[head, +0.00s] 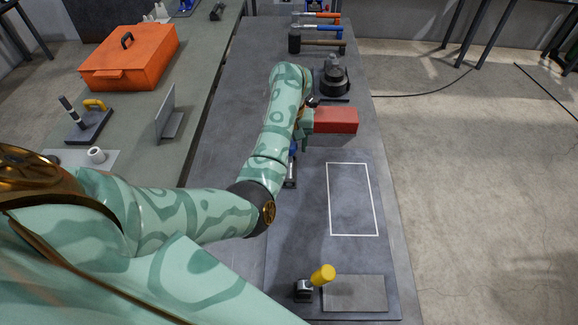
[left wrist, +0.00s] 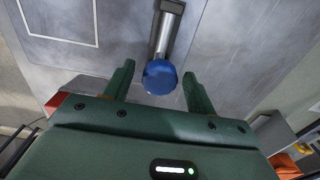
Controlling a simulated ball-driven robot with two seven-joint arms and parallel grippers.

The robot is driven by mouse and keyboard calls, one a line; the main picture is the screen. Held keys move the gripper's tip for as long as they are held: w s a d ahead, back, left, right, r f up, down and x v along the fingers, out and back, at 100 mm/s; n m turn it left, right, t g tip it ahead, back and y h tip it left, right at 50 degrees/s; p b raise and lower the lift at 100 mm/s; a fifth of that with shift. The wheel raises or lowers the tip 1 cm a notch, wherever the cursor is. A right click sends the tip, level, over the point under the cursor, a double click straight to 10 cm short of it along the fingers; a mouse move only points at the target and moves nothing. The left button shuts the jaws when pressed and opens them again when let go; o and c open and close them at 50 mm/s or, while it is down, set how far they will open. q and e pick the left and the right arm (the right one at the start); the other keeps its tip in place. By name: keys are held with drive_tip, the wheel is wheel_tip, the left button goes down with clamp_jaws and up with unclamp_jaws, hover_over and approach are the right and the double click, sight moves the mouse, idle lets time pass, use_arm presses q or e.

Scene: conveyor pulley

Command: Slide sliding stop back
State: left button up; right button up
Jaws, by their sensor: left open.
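A metal bar with a round blue knob, which looks like the sliding stop (left wrist: 161,75), lies on the grey table plate. In the left wrist view its knob is between my two open fingers, near their tips. I see a gap on each side, and no clear contact. In the head view only a small part of this stop (head: 291,168) shows beside my forearm; the rest is hidden. My left gripper (left wrist: 160,78) is open and points down at the table. In the head view my left gripper (head: 305,143) is partly covered by my arm. My right gripper is not in view.
A red block (head: 336,120) stands close right of my left gripper, with a dark round-based device (head: 334,78) behind it. A white outlined rectangle (head: 352,200) is empty. A yellow-handled clamp (head: 321,275) and a grey plate (head: 355,293) are at the front.

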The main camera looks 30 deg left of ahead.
use_arm(q)
drive_tip(key=shift+r+p, duration=2)
drive_tip(key=shift+r, duration=1.4)
